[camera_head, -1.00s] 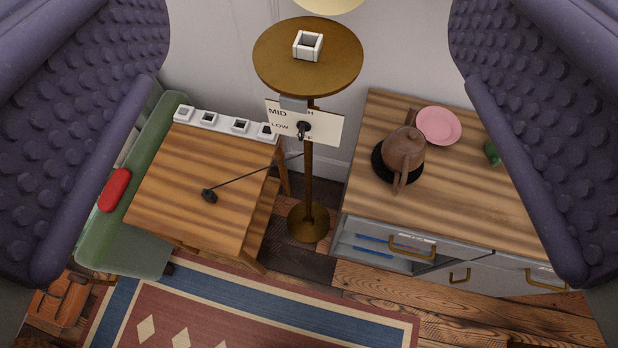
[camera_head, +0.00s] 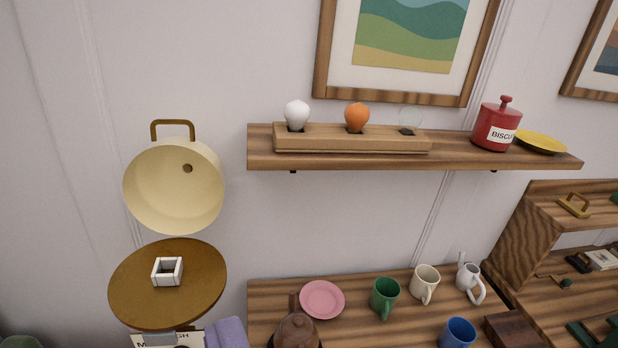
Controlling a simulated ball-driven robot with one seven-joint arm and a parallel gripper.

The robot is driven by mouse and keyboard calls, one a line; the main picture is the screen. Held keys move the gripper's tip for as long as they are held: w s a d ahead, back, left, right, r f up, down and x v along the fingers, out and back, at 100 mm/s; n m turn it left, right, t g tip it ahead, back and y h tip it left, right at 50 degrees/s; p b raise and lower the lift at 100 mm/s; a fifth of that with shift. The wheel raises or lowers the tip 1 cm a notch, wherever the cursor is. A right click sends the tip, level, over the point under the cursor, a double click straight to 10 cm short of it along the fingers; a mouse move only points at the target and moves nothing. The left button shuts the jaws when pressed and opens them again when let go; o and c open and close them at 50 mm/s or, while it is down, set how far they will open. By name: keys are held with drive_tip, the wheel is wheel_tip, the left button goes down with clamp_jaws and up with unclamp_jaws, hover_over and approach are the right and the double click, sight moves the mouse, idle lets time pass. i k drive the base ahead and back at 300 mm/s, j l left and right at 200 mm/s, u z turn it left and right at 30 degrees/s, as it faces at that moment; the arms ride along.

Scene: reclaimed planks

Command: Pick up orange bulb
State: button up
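The orange bulb (camera_head: 357,116) stands upright in the middle of a wooden holder (camera_head: 350,142) on a wall shelf. A white bulb (camera_head: 297,115) stands to its left and a clear bulb (camera_head: 410,119) to its right, both in the same holder. A small purple piece (camera_head: 226,333) shows at the bottom edge, well below and left of the orange bulb. It looks like part of my gripper, but its fingers are not clear, and nothing shows held there. No gripper touches the orange bulb.
The shelf (camera_head: 262,152) also bears a red biscuit jar (camera_head: 497,128) and a yellow plate (camera_head: 541,142). Mugs, a pink plate (camera_head: 322,299) and a teapot (camera_head: 296,331) stand below.

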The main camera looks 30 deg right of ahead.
sight(357, 115)
drive_tip(key=i+l+z, duration=0.25)
drive_tip(key=i, duration=0.35)
drive_tip(key=i+z, duration=0.25)
drive_tip(key=i, duration=0.35)
